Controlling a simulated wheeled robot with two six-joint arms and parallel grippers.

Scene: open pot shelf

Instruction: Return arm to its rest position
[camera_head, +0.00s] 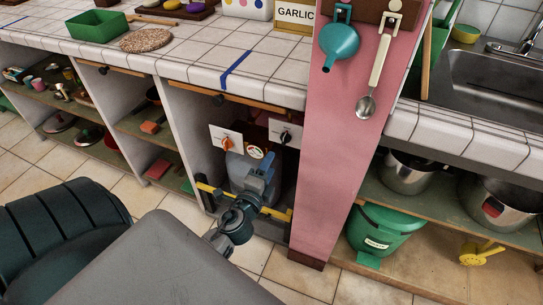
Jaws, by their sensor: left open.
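My left gripper (246,200) shows low in the middle of the head view, at the end of my dark grey arm. It is open, with yellow parts spread to either side, and I see nothing held in it. My right gripper is not in view.
A pink post (338,150) stands right of the gripper, holding a teal funnel (340,44) and a spoon (367,104). A green bucket (384,232) stands right. Tiled floor (100,175) is clear.

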